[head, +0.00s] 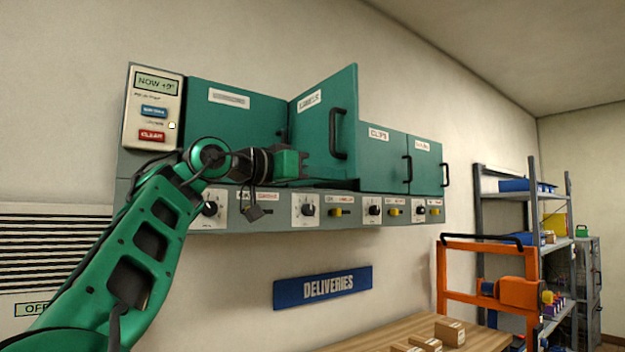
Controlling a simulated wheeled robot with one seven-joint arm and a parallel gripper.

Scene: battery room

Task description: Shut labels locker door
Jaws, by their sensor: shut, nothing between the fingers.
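The green labels locker door (323,125) stands swung open in the head view, hinged at its left edge and jutting out toward me. Its white label (309,101) is hard to read. Its black bar handle (337,135) is near the free right edge. The compartment behind it is hidden by the door. My gripper (303,165) is shut and empty, just left of the door's lower part, on its outer face side. I cannot tell whether the fingers touch the door.
A shut door (232,120) is left of the open one, and the clips door (383,158) and another door (425,165) are shut at right. Below runs a strip of dials (308,209). A deliveries sign (322,288), wooden table (385,340) and orange frame (443,290) are lower right.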

